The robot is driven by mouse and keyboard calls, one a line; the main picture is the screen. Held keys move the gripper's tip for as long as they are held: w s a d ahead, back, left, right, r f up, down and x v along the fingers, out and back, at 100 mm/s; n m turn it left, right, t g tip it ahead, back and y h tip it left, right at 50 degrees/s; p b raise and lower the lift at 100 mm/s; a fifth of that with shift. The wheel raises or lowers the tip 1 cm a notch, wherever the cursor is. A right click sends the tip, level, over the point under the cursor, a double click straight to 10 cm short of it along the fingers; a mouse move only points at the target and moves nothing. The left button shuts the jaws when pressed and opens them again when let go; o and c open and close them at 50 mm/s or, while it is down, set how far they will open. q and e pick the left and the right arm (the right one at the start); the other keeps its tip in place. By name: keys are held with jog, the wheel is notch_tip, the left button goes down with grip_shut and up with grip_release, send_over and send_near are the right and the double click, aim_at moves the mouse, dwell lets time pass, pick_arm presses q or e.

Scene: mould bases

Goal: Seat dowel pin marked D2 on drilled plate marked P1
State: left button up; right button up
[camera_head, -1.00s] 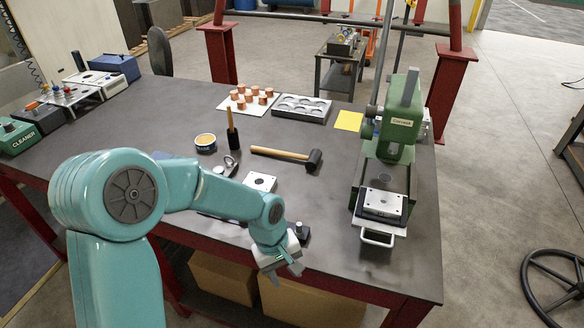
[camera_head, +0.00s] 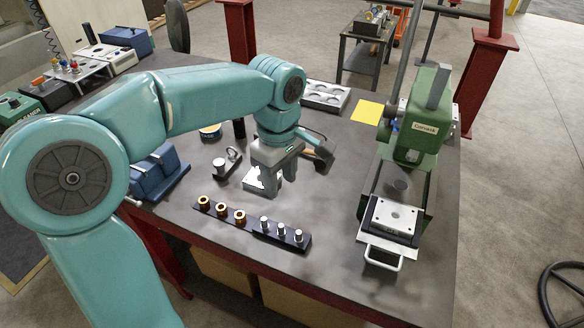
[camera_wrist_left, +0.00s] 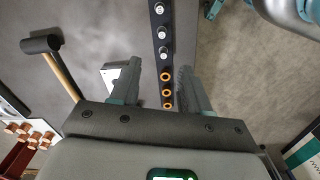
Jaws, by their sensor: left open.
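Three silver dowel pins (camera_head: 281,229) stand upright in the right half of a dark rack (camera_head: 251,229) near the table's front edge. They also show in the left wrist view (camera_wrist_left: 162,32); their marks are too small to read, so I cannot tell which is D2. A white plate (camera_head: 252,180) lies on the table, partly hidden by my left gripper (camera_head: 270,186); it shows beside a finger in the wrist view (camera_wrist_left: 112,74). Another drilled plate (camera_head: 396,215) sits on the green press. I cannot read P1 on either. My left gripper is open, pointing down, empty, behind the rack.
Copper-coloured bushings (camera_head: 221,209) fill the rack's left half. The green press (camera_head: 420,125) stands at the right. A mallet (camera_head: 323,151) lies behind my gripper, and a blue block (camera_head: 155,172) sits at the left. The table between rack and press is clear.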

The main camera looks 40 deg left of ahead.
aim_at(281, 226)
pick_arm(q)
jog(key=f, duration=1.4)
jog(key=shift+s+f, duration=0.25)
jog(key=shift+f, duration=0.65)
grip_shut()
jog(key=shift+r+p, duration=0.7)
jog(key=shift+r, duration=0.45)
